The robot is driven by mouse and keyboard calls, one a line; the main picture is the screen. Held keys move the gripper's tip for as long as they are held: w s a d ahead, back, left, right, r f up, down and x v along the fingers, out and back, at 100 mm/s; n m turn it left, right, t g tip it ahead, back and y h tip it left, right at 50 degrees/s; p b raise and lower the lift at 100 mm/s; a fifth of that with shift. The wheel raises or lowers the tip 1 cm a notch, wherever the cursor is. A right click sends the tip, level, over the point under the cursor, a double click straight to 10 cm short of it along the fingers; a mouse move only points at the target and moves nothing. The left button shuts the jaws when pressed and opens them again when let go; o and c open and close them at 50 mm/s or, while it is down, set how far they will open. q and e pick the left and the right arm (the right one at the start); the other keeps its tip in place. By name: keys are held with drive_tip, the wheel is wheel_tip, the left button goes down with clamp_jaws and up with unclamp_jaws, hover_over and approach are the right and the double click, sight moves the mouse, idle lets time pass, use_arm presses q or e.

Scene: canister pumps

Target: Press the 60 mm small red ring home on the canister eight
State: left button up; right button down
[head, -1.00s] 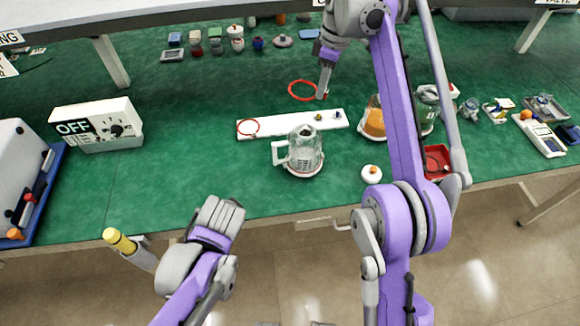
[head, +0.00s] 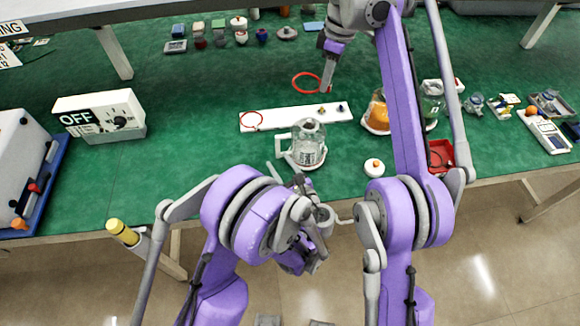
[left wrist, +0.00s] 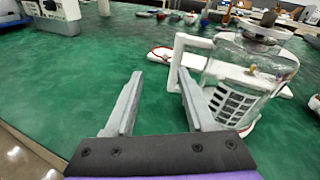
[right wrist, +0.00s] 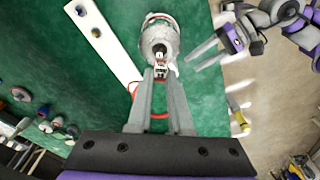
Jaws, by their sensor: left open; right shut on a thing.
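The canister (head: 308,146), a clear glass jug with a white handle, stands upright on the table's front half; the left wrist view shows it close (left wrist: 240,85). My right gripper (head: 327,90) is shut on a red ring (head: 297,79), held above the table behind the canister. The right wrist view partly hides this ring (right wrist: 154,116) behind the fingers. A second red ring (head: 243,123) lies at the left end of a white board (head: 285,117). My left gripper (left wrist: 160,88) is open beside the canister's handle (left wrist: 178,62), empty; I cannot tell whether it touches.
An orange-filled jug (head: 378,112) and a green jug (head: 432,104) stand right of the board. A white knob-like part (head: 374,168) and a red tray (head: 440,155) lie near the front edge. The OFF box (head: 100,115) is at left. Table between box and canister is clear.

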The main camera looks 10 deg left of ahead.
use_arm(q)
drive_tip(key=d+m, duration=0.1)
drive_tip(key=d+m+t, duration=0.1)
drive_tip(key=shift+s+d+f+m+t, duration=0.1)
drive_tip(key=shift+d+f+m+t, duration=0.2)
drive_tip(key=shift+d+f, duration=0.1)
drive_tip(key=x, duration=1.2)
drive_tip(key=shift+s+r, duration=0.1)
drive_tip(key=shift+r, duration=0.05)
clamp_jaws()
idle(0.6)
use_arm(e)
drive_tip(key=shift+n+h, duration=0.6)
drive_tip(key=shift+h, duration=0.1)
drive_tip(key=shift+w+d+f, duration=0.1)
drive_tip(key=shift+d+f, duration=0.05)
drive_tip(key=shift+f, duration=0.7)
drive_tip(key=shift+s+d+f, duration=0.1)
drive_tip(key=shift+d+f, duration=0.1)
drive_tip(key=shift+f, duration=0.7)
drive_tip(key=shift+w+d+f, duration=0.1)
drive_tip(key=shift+d+f, duration=0.05)
drive_tip(key=shift+f, duration=0.7)
